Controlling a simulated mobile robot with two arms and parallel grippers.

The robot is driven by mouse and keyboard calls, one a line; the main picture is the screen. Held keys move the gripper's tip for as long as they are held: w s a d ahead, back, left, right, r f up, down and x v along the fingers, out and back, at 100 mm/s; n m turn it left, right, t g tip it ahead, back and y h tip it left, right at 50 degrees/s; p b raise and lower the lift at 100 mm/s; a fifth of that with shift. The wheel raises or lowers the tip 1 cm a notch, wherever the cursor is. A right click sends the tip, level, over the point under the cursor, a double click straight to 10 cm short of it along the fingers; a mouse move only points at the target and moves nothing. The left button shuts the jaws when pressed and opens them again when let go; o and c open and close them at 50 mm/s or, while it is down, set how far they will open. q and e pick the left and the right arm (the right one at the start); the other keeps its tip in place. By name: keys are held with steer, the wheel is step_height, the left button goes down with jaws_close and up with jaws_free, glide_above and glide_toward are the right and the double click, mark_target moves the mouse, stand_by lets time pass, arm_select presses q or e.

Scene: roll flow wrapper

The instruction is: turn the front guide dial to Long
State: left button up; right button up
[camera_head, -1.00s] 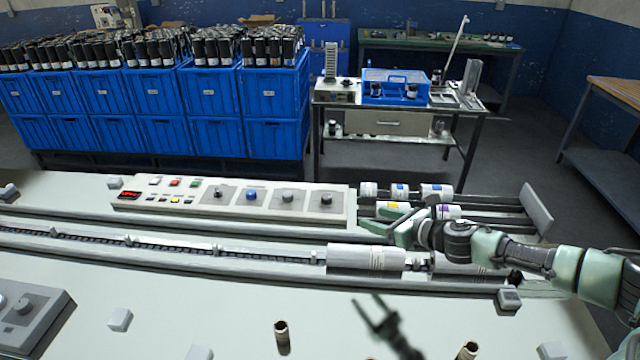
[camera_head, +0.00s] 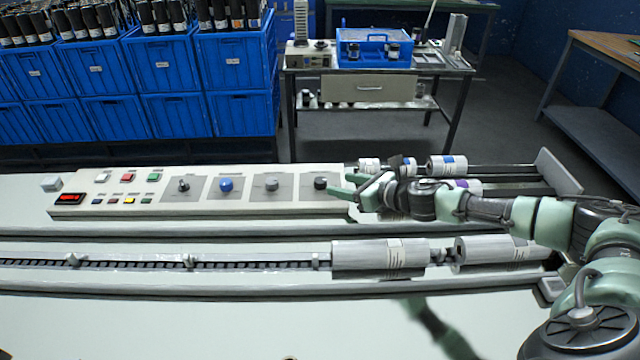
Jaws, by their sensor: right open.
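The control panel (camera_head: 110,205) has a row of dials: a black selector (camera_head: 183,185), a blue knob (camera_head: 226,184), a grey knob (camera_head: 272,184) and a black knob (camera_head: 320,183) at its right end. The labels are too small to read, so I cannot tell which is the front guide dial or its setting. My right gripper (camera_head: 346,187) is open and empty, just right of the black knob, with its fingers pointing left over the panel's right end. I cannot tell if a finger touches the knob. My left gripper is not in view.
White rolls (camera_head: 446,166) lie on rails behind my right gripper. Two large cylinders (camera_head: 380,257) sit on the conveyor line (camera_head: 130,262) in front of the panel. Blue crates (camera_head: 240,110) and a table with a blue box (camera_head: 375,45) stand behind. The front white surface is mostly clear.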

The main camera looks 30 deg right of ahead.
mark_target(322, 181)
steer(key=p+x, duration=0.1)
steer(key=x, duration=0.7)
steer(key=shift+f, duration=0.15)
jaws_close()
